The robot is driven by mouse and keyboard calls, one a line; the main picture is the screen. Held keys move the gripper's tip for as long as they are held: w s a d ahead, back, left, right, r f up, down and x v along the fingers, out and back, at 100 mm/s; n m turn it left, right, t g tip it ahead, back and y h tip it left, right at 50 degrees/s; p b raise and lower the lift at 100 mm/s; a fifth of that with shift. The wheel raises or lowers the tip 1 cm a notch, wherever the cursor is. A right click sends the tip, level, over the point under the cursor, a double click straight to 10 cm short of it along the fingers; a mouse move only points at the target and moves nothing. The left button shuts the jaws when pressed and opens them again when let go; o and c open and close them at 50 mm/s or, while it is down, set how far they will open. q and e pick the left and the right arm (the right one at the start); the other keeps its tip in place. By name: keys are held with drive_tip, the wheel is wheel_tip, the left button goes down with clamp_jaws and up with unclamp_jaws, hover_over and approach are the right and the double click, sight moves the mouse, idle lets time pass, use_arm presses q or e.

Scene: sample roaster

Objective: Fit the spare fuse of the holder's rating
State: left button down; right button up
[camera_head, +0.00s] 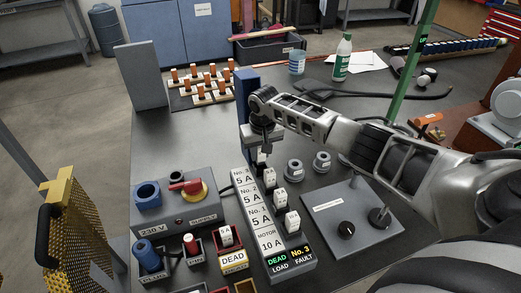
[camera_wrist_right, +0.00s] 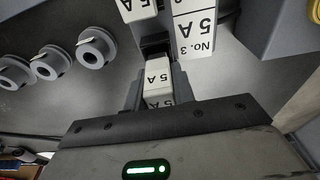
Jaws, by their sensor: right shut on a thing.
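The fuse holder block (camera_head: 268,243) stands on the table with rows labelled 5 A and a front row labelled MOTOR 10 A. Its front display reads DEAD LOAD and No. 3 FAULT. White carriers (camera_head: 280,197) stand along its right side. My right gripper (camera_head: 262,142) is over the far end of the row, pointing down. In the right wrist view it is shut on a white piece (camera_wrist_right: 158,75) marked 5 A, beside the No. 3 5 A label (camera_wrist_right: 195,30). Whether this piece is seated is unclear. My left gripper is out of view.
A 230 V supply box (camera_head: 175,212) with a red handle stands left of the block. Grey round cups (camera_head: 294,170) and a grey box with a knob (camera_head: 352,222) are to the right. Orange-topped pieces stand behind.

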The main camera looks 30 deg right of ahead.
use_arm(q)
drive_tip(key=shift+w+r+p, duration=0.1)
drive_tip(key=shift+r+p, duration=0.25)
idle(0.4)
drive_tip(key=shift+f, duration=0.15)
use_arm(e)
drive_tip(key=shift+f, duration=0.25)
